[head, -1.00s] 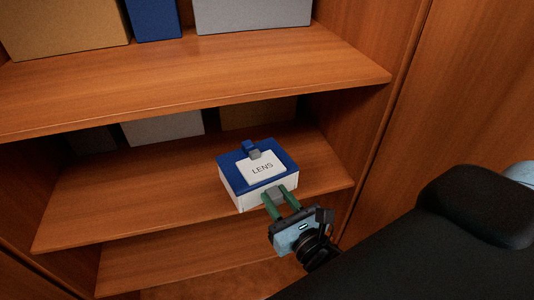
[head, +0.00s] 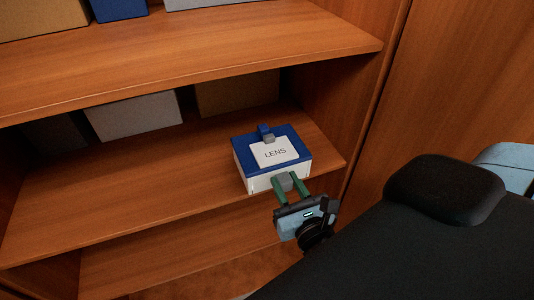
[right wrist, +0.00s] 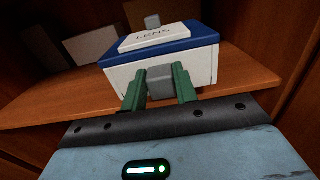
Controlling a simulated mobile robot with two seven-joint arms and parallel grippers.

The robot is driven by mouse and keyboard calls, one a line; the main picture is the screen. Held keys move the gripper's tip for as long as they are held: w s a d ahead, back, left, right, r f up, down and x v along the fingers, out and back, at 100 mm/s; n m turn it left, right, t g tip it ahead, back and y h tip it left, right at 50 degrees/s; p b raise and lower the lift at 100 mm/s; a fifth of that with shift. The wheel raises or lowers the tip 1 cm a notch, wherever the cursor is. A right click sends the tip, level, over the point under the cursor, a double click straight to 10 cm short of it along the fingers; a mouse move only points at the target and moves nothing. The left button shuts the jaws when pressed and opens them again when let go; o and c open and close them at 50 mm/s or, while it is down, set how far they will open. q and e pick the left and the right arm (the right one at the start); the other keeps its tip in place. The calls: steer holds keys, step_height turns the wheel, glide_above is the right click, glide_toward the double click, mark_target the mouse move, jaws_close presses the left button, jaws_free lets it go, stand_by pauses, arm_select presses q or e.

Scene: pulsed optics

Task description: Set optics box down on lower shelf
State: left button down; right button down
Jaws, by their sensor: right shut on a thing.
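The optics box (head: 243,164) is white with a blue lid, a blue and grey catch and a white label reading LENS. It is at the right part of the lower shelf (head: 150,195), over its front area. My right gripper (head: 291,186) is shut on the grey tab at the box's front, its green fingers on either side of the tab. In the right wrist view the box (right wrist: 160,72) is ahead of the fingers (right wrist: 160,85), above the shelf board. Whether its underside touches the board is hidden. My left gripper is not in view.
A white box (head: 135,115), a tan box (head: 237,94) and a dark box stand at the back of the lower shelf. The upper shelf (head: 200,65) overhangs it. The right side wall (head: 335,105) is close to the optics box. The shelf left of it is clear.

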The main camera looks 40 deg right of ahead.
steer(key=x, duration=0.7)
steer(key=p+x, duration=0.1)
steer(key=x, duration=0.2)
steer(key=shift+w+d+f, duration=0.25)
steer(key=shift+d+f, duration=0.1)
steer(key=shift+d, duration=0.05)
steer(key=shift+x, duration=0.8)
steer(key=shift+d+f+b, duration=0.15)
steer(key=shift+f+b, duration=0.45)
steer(key=shift+f, duration=1.25)
steer(key=shift+w, duration=0.1)
steer(key=shift+f, duration=0.1)
steer(key=c, duration=1.5)
jaws_free()
steer(key=shift+f, duration=0.2)
steer(key=shift+c, duration=0.2)
steer(key=o, duration=0.5)
steer(key=shift+c, duration=0.2)
steer(key=shift+r, duration=0.1)
